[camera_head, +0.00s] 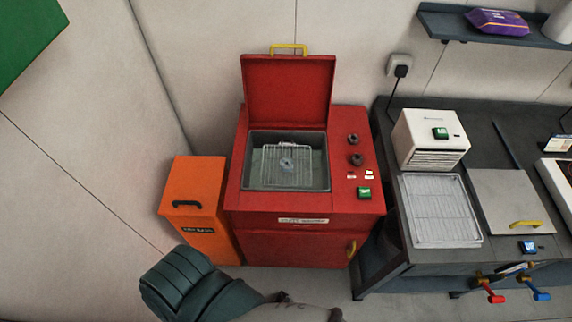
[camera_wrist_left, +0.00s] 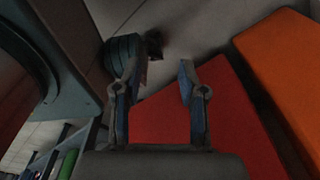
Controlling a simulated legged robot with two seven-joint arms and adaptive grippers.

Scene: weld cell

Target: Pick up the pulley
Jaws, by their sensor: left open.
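A small grey part (camera_head: 286,163), which looks like the pulley, lies on the wire rack (camera_head: 271,176) inside the basin of the red parts washer (camera_head: 301,241). It is too small to make out in detail. The washer's lid (camera_head: 287,92) stands open. My left gripper (camera_wrist_left: 158,80) shows in the left wrist view with its two fingers apart and nothing between them. A red surface (camera_wrist_left: 225,105), likely the washer, lies beyond the fingers. The pulley is not visible in that view. My left arm crosses the bottom of the head view, its gripper out of frame. My right gripper is not in view.
An orange bin (camera_head: 194,217) stands left of the washer and also appears in the left wrist view (camera_wrist_left: 285,65). At right, a dark workbench (camera_head: 484,123) carries a white box (camera_head: 429,132) and a wire tray (camera_head: 440,207). A wall shelf (camera_head: 460,30) hangs above.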

